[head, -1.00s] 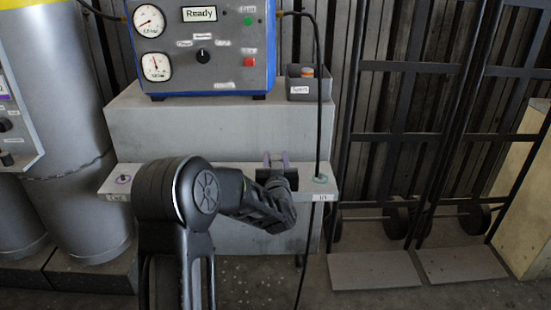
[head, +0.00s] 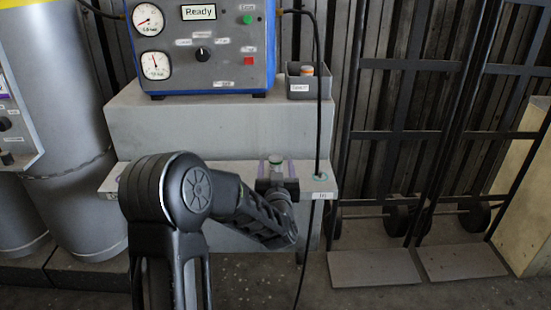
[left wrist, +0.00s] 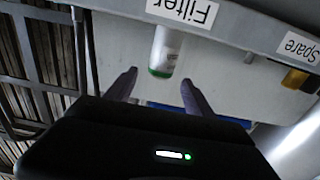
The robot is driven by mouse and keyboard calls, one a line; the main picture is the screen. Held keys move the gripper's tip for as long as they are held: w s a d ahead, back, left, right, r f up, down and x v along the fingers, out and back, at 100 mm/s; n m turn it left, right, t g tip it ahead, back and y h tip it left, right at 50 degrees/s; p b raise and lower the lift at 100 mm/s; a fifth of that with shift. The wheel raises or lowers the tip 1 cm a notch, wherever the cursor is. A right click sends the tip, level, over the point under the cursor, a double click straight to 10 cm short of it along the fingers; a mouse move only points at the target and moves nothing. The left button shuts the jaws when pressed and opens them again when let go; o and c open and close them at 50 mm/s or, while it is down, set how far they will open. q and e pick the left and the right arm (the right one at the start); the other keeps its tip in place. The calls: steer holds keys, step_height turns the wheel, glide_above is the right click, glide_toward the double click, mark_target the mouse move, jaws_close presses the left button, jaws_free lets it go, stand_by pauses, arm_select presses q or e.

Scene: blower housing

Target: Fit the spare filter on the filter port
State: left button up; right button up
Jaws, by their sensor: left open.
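A pale cylindrical filter with a green top (head: 275,163) stands upright on the grey ledge (head: 230,172), and it also shows in the left wrist view (left wrist: 166,48). There it is beside the upside-down "Filter" label (left wrist: 183,10). My left gripper (head: 276,172) is open, with its purple-grey fingers apart on either side of the filter. In the wrist view the fingertips (left wrist: 158,80) show clear gaps to the filter. The filter's seat on the port cannot be seen clearly. An orange-topped item (head: 307,70) is in the small grey bin (head: 301,88). My right gripper is out of view.
A grey and blue control box (head: 205,50) with gauges and a "Ready" display stands above the ledge. A black hose (head: 319,110) runs down to the ledge's right end. A brass-coloured fitting (left wrist: 295,79) is near the "Spare" label (left wrist: 299,46). Hand trucks (head: 400,140) stand at right.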

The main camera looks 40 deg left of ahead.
arm_select(q)
steer(key=v, duration=0.2)
steer(key=shift+s+d+r, duration=0.1)
steer(key=shift+s+d, duration=0.1)
steer(key=shift+s+d+p, duration=0.2)
steer(key=shift+s+p, duration=0.1)
steer(key=shift+s, duration=0.05)
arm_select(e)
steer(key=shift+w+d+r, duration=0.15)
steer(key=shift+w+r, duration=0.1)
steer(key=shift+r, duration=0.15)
arm_select(q)
steer(key=shift+r, duration=0.1)
